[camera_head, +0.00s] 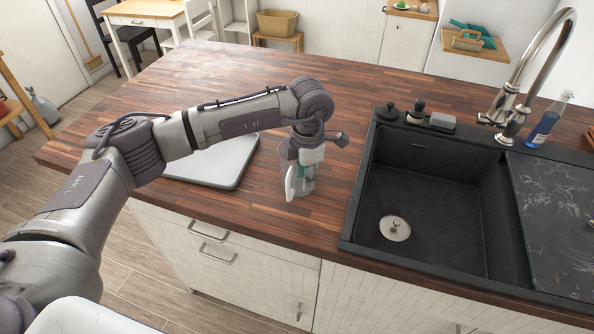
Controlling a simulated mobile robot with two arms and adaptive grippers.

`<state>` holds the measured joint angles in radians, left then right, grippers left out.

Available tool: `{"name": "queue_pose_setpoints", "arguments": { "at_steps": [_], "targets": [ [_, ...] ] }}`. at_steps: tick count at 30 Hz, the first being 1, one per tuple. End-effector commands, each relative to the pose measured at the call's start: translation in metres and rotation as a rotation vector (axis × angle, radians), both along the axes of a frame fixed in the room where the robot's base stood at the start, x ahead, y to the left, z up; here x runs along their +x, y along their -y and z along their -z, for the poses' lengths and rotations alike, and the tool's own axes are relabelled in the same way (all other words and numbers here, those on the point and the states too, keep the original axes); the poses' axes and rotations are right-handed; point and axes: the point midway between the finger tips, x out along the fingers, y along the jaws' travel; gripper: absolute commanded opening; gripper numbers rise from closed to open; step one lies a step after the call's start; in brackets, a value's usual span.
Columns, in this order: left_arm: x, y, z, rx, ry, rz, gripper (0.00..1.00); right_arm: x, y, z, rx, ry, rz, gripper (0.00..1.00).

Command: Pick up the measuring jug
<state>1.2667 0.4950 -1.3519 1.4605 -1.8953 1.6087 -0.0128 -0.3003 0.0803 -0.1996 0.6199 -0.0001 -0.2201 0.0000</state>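The measuring jug (300,188) is clear, with a pale handle on its near left side. It stands upright on the wooden worktop (345,95), left of the sink. My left arm reaches in from the left and bends down over the jug. My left gripper (309,166) points down at the jug, and its fingers overlap the jug's clear body in the picture. I cannot tell whether the fingers are inside the jug or behind its wall, nor whether they are closed on it. The gripper hides part of the jug's rim. My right gripper is out of view.
A grey board (222,165) lies left of the jug, partly under my arm in the picture. The black sink (430,205) and its metal tap (520,85) are on the right. A blue bottle (543,125) stands behind the sink. The worktop behind the jug is mostly clear.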

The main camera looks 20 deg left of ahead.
Motion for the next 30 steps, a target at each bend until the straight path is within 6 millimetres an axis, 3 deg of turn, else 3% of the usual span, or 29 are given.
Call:
{"name": "queue_pose_setpoints", "arguments": {
  "at_steps": [1,6,22,26,30],
  "targets": [
    [0.000,0.000,0.000,0.000,0.000,0.000,0.29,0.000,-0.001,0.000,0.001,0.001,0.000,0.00],
    [0.000,0.000,0.000,0.000,0.000,0.000,0.01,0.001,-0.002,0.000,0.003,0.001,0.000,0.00],
    [0.000,0.000,-0.003,0.000,0.001,0.000,0.00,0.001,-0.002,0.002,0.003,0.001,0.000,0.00],
    [0.001,0.000,-0.013,-0.001,0.004,0.000,0.00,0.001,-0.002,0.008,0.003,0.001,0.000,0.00],
    [0.001,0.000,-0.035,-0.002,0.006,-0.001,0.00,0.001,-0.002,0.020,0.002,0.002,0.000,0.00]
  ]
}}
